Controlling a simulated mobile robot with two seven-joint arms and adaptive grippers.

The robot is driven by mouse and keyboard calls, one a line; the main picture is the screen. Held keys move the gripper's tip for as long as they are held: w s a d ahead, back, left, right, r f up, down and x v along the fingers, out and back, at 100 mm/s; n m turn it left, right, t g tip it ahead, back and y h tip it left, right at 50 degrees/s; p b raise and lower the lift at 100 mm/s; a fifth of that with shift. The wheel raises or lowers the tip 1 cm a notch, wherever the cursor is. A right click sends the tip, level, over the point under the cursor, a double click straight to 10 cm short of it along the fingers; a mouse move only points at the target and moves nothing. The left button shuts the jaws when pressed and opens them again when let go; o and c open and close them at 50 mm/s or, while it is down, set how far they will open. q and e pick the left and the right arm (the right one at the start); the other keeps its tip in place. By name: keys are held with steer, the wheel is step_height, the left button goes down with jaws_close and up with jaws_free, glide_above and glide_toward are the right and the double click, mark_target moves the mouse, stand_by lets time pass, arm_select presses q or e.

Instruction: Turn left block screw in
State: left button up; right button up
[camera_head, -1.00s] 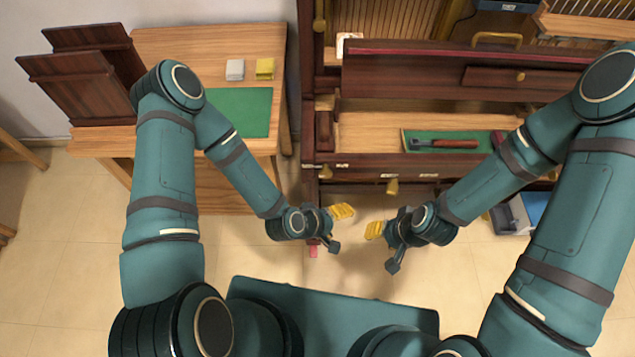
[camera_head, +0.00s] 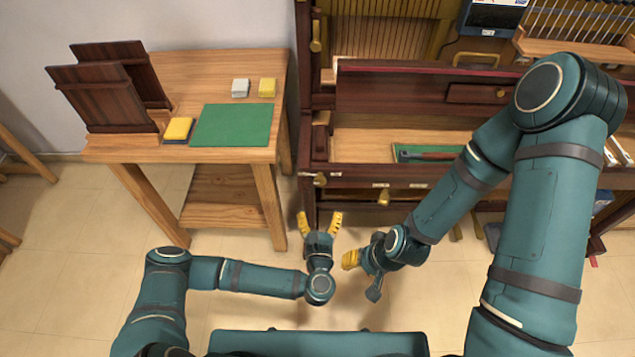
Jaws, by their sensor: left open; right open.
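Brass screws hang under the front rail of the piano (camera_head: 440,168). The leftmost brass screw (camera_head: 320,179) is below the left end of the keybed, beside a small white label. Another brass screw (camera_head: 384,197) hangs further right. My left gripper (camera_head: 319,221) is open and empty, its yellow fingers pointing up the picture toward the piano. It appears just below the left screw in the picture, with a gap between them. My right gripper (camera_head: 350,260) is seen from the side, empty, to the right of and below the left one. Its fingers overlap in this view.
A wooden table (camera_head: 170,60) on the left carries a green mat (camera_head: 232,125), dark wooden panels (camera_head: 105,95), yellow and black blocks (camera_head: 178,129), and white and yellow blocks. A screwdriver (camera_head: 428,156) lies in a green tray on the piano. Floor between table and piano is clear.

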mark_target(320, 182)
arm_select(q)
steer(key=w+b, duration=0.1)
steer(key=w, duration=1.1)
steer(key=shift+w+b, duration=0.15)
steer(key=shift+b, duration=0.15)
steer(key=c, duration=1.2)
